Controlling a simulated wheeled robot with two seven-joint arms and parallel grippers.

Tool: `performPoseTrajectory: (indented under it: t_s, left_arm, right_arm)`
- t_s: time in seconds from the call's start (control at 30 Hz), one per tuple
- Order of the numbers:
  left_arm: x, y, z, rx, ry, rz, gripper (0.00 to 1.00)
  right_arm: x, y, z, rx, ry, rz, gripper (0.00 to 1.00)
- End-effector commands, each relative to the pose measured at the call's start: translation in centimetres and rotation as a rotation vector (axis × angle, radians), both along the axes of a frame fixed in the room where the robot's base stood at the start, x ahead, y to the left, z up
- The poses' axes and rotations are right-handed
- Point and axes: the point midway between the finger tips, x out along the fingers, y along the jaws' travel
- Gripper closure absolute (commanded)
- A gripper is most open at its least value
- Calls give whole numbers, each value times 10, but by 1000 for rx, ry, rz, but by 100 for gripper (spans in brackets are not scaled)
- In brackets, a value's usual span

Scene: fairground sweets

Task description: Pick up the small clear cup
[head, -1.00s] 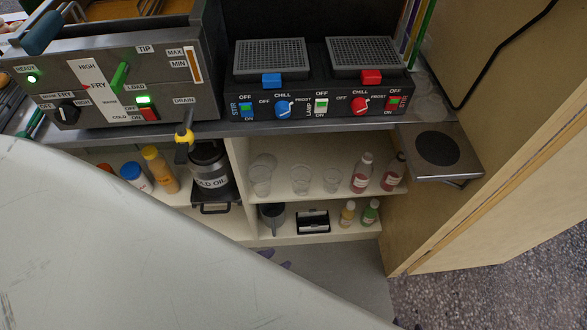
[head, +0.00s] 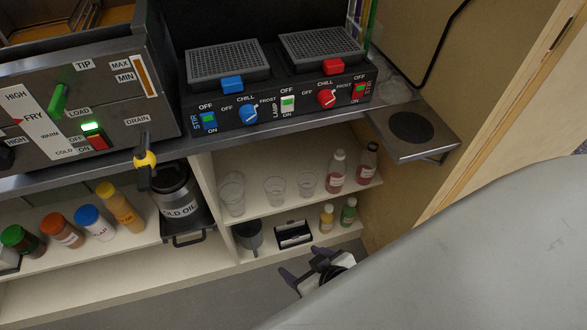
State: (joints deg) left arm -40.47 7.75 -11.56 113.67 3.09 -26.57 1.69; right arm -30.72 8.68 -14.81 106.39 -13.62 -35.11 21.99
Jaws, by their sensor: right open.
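Clear cups stand on the upper shelf under the counter. A taller one, perhaps stacked or doubled, is at the left (head: 232,195), one is in the middle (head: 274,191), and the smallest-looking clear cup (head: 308,183) is at the right, beside the red bottles. All look upright and empty. My right gripper (head: 303,262) is open and empty, low in front of the shelf unit, below the cups and apart from them. Its dark fingers point up toward the lower shelf. My left gripper is not in view.
Two red bottles (head: 336,172) stand right of the cups. The lower shelf (head: 340,238) holds a dark jug (head: 249,236), a black box (head: 294,234) and two small bottles (head: 327,217). The counter edge (head: 270,132) overhangs the cups. A cold oil can (head: 178,196) stands left.

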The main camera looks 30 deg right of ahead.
Motion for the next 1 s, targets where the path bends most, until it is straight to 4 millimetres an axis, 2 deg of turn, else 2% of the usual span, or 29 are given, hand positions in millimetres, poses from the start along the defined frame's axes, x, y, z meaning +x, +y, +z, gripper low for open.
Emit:
performPoseTrajectory:
  t_s: [0.03,0.1,0.2,0.3,0.43,0.67,1.0]
  left_arm:
    - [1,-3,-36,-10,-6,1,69]
    - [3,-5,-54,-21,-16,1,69]
    - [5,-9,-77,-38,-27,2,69]
    - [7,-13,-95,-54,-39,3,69]
    - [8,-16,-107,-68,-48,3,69]
    - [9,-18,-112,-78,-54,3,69]
    - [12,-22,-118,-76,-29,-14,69]
  right_arm:
    - [21,-8,-40,-30,-12,-49,31]
    - [46,-24,-60,-72,-35,-143,31]
    - [83,-48,-76,-125,-111,-294,31]
    - [114,-72,-76,-161,-221,-440,31]
    - [141,-92,-62,-175,-364,-583,31]
    - [160,-108,-45,-170,-490,-682,31]
    - [194,-134,-57,-168,-495,-687,31]
